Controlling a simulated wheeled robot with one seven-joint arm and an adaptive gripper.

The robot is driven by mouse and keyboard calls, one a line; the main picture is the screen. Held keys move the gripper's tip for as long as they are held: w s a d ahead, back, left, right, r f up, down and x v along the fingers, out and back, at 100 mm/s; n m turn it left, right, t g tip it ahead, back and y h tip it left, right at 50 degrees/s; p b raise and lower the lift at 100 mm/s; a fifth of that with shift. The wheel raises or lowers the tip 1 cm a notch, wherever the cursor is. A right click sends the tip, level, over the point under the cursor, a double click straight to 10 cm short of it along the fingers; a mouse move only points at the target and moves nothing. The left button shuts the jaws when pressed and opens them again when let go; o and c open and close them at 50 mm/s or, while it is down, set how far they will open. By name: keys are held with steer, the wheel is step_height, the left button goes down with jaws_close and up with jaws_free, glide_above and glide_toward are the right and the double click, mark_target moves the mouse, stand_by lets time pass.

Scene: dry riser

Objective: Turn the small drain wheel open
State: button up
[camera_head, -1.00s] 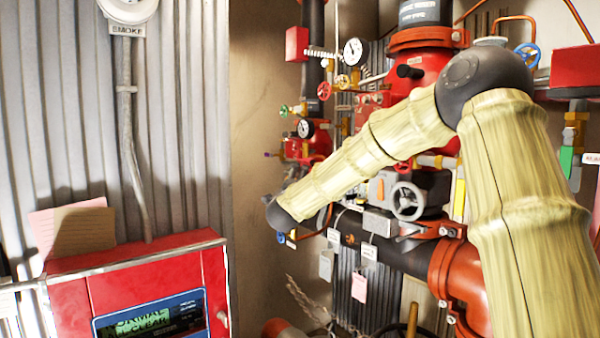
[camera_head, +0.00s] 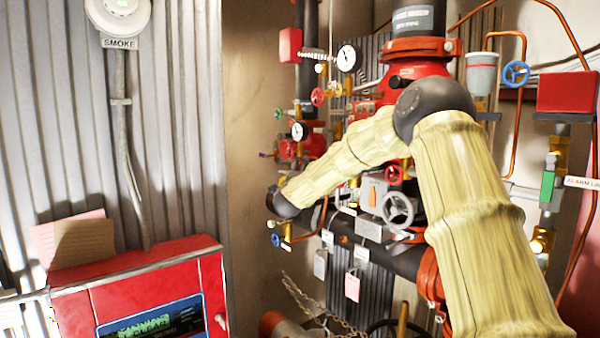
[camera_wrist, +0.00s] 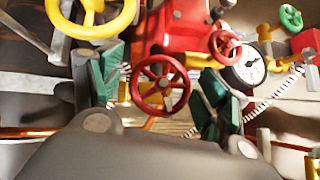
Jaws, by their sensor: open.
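In the wrist view a small red handwheel (camera_wrist: 160,84) with spokes lies between the fingers of my gripper (camera_wrist: 160,93). The fingers have green pads and stand apart on either side of it, open. I cannot tell whether either finger touches the wheel. No label marks it as the drain wheel. A second red wheel (camera_wrist: 225,45) sits to its upper right, and a yellow wheel (camera_wrist: 92,14) at the upper left. In the head view my arm reaches left across the pipework and the fingers cannot be made out.
A gauge (camera_wrist: 246,67) is close to the right finger in the wrist view. In the head view a grey handwheel (camera_head: 398,209), a blue wheel (camera_head: 516,74) and hanging tags (camera_head: 352,288) crowd the pipes. A red panel (camera_head: 140,290) stands at lower left.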

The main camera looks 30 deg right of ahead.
steer(key=shift+c, duration=0.2)
steer(key=c, duration=1)
